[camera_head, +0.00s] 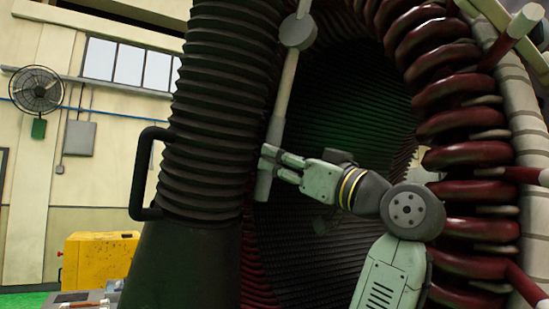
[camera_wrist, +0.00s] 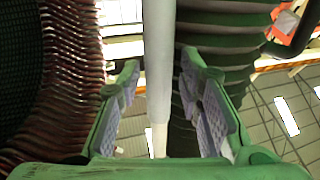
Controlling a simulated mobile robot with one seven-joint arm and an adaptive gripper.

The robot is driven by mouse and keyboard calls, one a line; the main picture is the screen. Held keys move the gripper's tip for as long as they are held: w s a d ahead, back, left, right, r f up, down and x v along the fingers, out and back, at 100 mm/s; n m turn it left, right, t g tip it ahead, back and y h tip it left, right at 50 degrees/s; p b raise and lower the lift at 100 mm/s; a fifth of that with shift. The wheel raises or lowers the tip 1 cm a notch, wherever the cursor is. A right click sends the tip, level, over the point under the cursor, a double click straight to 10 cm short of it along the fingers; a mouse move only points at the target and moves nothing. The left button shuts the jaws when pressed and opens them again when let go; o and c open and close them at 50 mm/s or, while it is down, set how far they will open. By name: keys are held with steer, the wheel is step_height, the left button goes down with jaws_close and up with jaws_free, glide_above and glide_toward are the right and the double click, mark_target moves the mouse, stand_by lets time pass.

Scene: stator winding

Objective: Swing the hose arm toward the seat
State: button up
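A thick black ribbed hose (camera_head: 222,100) stands upright left of centre, with a black handle (camera_head: 143,175) on its left side. A thin grey rod (camera_head: 285,95) hangs from a round joint (camera_head: 298,31) beside the hose. My gripper (camera_head: 268,160) is at the rod's lower end. In the wrist view, the pale rod (camera_wrist: 158,60) runs between the fingers of my gripper (camera_wrist: 163,85), with gaps on both sides, so the fingers look open around it. The ribbed hose also shows behind the right finger (camera_wrist: 225,45). I cannot make out a seat.
The large stator ring with dark red coils (camera_head: 450,120) surrounds my arm on the right, and its ribbed bore (camera_head: 330,120) lies behind my gripper. A yellow cabinet (camera_head: 98,258) stands at lower left. A fan (camera_head: 36,91) hangs on the far wall.

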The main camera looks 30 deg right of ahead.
steer(key=v, duration=0.9)
steer(key=shift+s, duration=0.4)
steer(key=shift+d+f, duration=0.1)
steer(key=shift+f, duration=0.05)
